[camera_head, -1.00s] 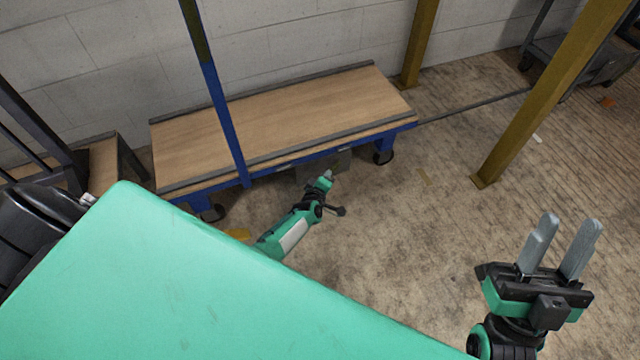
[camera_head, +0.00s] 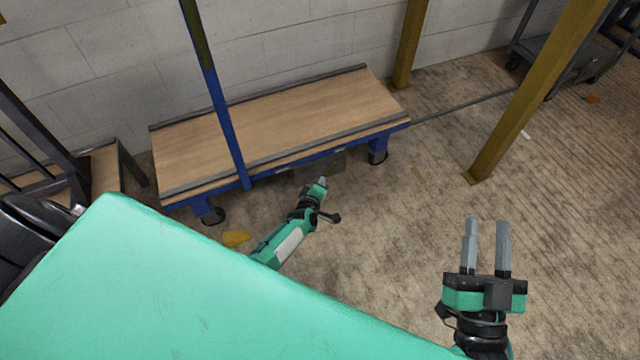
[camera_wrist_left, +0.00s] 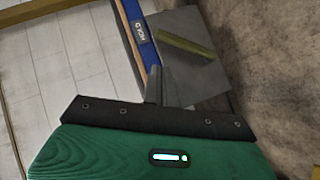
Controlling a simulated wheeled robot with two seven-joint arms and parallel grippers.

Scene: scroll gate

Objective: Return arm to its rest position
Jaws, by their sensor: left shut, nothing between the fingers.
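My left gripper (camera_head: 322,181) is low in front of the blue-framed cart, at the end of a green and white arm. In the left wrist view its grey fingers (camera_wrist_left: 155,84) are together with nothing between them. They point toward a grey plate (camera_wrist_left: 205,50) with a yellow-green bar (camera_wrist_left: 187,46) and a blue edge with a label reading "HOLD". I cannot tell whether the fingers touch the plate. My right gripper (camera_head: 487,226) is raised over bare floor at the lower right. Its two grey fingers are apart and empty.
The cart (camera_head: 290,125) has a wooden deck, a blue upright post (camera_head: 222,110) and dark wheels. Yellow posts (camera_head: 535,95) stand at the right, with a grey trolley (camera_head: 570,68) beyond. The right-hand floor is mostly clear.

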